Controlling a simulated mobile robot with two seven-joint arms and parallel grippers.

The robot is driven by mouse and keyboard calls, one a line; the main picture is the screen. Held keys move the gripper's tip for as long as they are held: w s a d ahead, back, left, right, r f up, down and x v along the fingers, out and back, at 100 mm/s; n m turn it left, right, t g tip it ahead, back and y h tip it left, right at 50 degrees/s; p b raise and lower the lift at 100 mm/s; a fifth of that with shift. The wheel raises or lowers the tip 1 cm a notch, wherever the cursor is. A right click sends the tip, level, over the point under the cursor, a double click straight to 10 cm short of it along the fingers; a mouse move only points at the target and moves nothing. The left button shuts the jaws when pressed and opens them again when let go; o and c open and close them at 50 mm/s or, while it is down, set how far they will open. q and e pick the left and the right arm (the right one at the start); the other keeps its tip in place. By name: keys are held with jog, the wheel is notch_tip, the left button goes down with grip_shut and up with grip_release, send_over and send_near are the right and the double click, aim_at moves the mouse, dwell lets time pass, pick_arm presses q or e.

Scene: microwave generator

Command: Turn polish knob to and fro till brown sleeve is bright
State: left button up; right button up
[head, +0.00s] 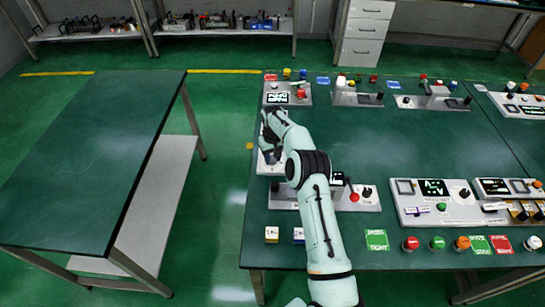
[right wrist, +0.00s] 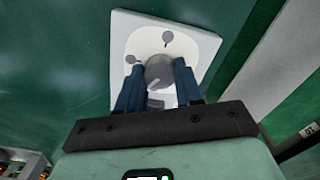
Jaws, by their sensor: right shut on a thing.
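My right gripper (head: 269,152) reaches over the left edge of the green table, where my arm hides much of a white panel (head: 264,168). In the right wrist view, the two dark blue fingers (right wrist: 159,72) are closed on the sides of a round grey knob (right wrist: 158,70). The knob sits on the white panel (right wrist: 127,27), with small grey marks around it. I cannot make out a brown sleeve or its shade. My left gripper does not show.
The green table (head: 400,135) carries several control panels, including a white one (head: 435,215) at right. Coloured buttons such as a red one (head: 410,243) stand along its front. A bare table (head: 95,150) stands at left, with open floor between.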

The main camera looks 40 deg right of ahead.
aim_at(272, 158)
jog(key=shift+n, duration=0.5)
jog(key=o, duration=1)
jog(key=shift+o, duration=0.2)
notch_tip(272, 158, up, 13)
jog(key=shift+r, duration=0.2)
